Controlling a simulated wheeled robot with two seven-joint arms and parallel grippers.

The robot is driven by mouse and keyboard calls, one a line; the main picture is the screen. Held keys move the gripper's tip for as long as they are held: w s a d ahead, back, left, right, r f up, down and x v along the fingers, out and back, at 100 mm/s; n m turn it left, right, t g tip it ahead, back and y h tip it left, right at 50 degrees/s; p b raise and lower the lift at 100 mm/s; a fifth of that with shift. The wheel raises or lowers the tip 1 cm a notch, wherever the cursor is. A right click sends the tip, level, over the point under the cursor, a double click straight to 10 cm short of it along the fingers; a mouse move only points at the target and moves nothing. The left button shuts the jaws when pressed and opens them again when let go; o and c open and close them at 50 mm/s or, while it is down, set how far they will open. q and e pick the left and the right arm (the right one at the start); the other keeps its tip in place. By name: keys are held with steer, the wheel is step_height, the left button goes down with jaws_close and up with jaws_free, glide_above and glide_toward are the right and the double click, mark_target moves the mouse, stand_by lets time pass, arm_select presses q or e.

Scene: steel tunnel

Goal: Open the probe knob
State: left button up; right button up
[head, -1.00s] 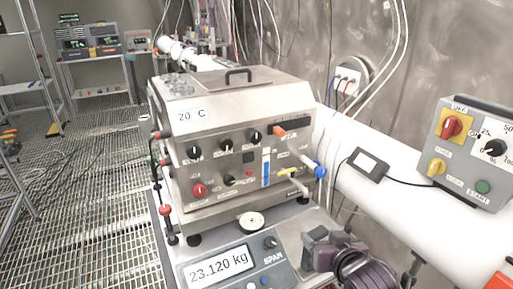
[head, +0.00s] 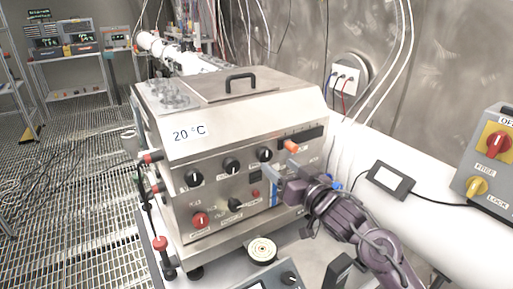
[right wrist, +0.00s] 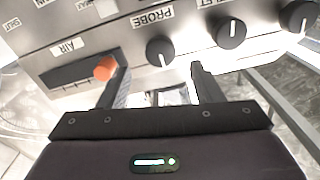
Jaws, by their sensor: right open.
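The probe knob (head: 264,155) is the black round knob furthest right in the upper row on the steel box's front. In the right wrist view the probe knob (right wrist: 160,52) sits under an upside-down PROBE label, with its white line upright in that picture. My right gripper (head: 280,172) is open, just in front of the panel and slightly below and right of the knob in the head view. In the right wrist view its two fingertips (right wrist: 160,72) lie either side of the knob; I see no contact. My left gripper is not in view.
An orange slider (head: 291,146) marked AIR in the wrist view is close to one finger. Other black knobs (head: 232,165) lie left of the probe knob in the head view. A white pipe (head: 420,212) and a grey control box (head: 488,165) are to the right.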

mark_target(267, 155)
steer(key=x, duration=0.1)
steer(key=p+x, duration=0.1)
steer(key=x, duration=0.2)
steer(key=shift+w+a+r+p, duration=0.1)
steer(key=shift+r+p, duration=0.2)
steer(key=shift+r, duration=0.05)
steer(key=shift+x, duration=1.05)
steer(key=shift+w+a+f, duration=0.15)
steer(key=shift+w+f, duration=0.1)
steer(key=c, duration=0.8)
steer(key=shift+c, duration=0.9)
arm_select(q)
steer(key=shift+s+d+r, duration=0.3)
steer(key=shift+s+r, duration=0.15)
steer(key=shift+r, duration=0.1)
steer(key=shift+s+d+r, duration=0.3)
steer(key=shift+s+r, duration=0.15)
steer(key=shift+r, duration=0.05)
